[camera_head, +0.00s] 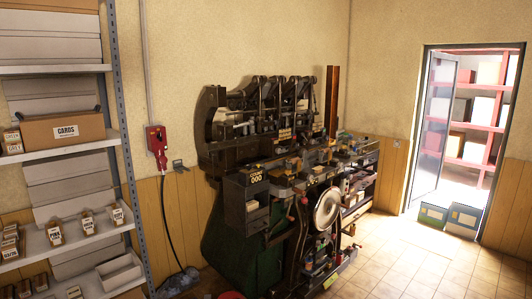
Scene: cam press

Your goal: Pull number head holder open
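A dark cam press (262,130) stands against the back wall in the middle of the head view, with levers and rods along its top. A box with a yellow-lettered counter label (257,176) sits on its front left. A pale round wheel (327,207) is on its front, among small levers and coloured parts. I cannot tell which part is the number head holder, nor whether it is open; the parts are too small and crowded. My gripper is not in view.
Shelves (66,145) with boxes and small labelled containers fill the left side. A red box (156,142) hangs on the wall with a cable. An open doorway (438,130) is at right, with two crates (447,219) on its floor. Tiled floor (400,265) is clear at front right.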

